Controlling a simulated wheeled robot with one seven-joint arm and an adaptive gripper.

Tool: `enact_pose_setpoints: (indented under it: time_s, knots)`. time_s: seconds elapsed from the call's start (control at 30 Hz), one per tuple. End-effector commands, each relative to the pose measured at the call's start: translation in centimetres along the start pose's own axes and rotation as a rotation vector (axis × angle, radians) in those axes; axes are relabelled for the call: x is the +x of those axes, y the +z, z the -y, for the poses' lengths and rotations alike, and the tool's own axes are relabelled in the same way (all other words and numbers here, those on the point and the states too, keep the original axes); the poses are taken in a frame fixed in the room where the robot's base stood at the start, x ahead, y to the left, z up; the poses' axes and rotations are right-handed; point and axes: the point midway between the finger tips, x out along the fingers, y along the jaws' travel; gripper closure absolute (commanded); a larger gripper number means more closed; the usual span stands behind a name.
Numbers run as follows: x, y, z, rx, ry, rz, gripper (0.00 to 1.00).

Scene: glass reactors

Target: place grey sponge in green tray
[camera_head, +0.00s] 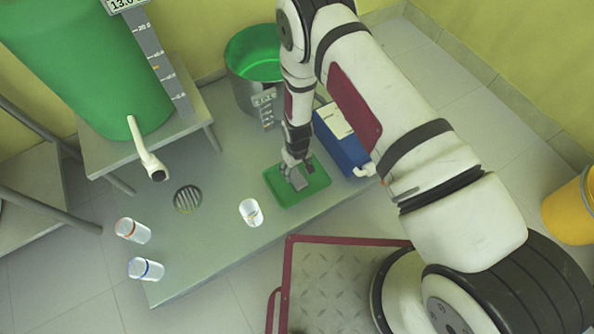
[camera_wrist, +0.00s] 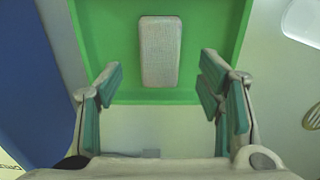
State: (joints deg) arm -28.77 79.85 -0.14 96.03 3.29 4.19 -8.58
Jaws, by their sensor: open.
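The green tray (camera_head: 287,198) lies on the grey platform in the head view, below my gripper (camera_head: 296,181). In the wrist view the green tray (camera_wrist: 112,92) fills the upper middle. The grey sponge (camera_wrist: 161,52) lies flat inside it, near the middle of the tray's visible part, its long side running up and down the picture. My gripper (camera_wrist: 162,100) is open, with its fingers wide apart on either side below the sponge's near end, and nothing is between them. In the head view my gripper largely hides the sponge.
A blue container (camera_head: 343,142) stands close right of the tray. A clear beaker (camera_head: 251,212) stands left of it. Two clear jars (camera_head: 146,269) stand farther left, near a floor drain (camera_head: 187,199). A steel pot (camera_head: 253,80) with green inside stands behind.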

Motion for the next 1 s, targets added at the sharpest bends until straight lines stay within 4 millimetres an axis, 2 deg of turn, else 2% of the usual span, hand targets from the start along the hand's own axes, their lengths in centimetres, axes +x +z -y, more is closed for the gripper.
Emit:
enact_pose_setpoints:
  time_s: [0.03,0.1,0.3,0.43,0.73,0.8,0.87,0.97,1.0]
  knots:
    - [-1.5,0.0,0.0,0.000,0.000,0.000,0.39]
    - [-2.9,-0.1,0.0,0.000,0.000,-0.001,0.39]
    - [-5.7,0.0,0.0,-0.001,0.000,0.000,0.39]
    - [-6.5,0.0,0.0,-0.001,0.000,0.000,0.39]
    - [-6.7,0.0,0.0,0.000,0.000,0.000,0.39]
    - [-7.4,-0.2,-0.2,0.005,0.000,-0.002,0.39]
    - [-8.7,-0.7,-0.6,0.014,-0.001,-0.004,0.39]
    - [-12.5,-1.6,-1.6,0.040,-0.002,-0.010,0.39]
    - [-14.5,-2.0,-2.1,0.054,-0.003,-0.012,0.39]
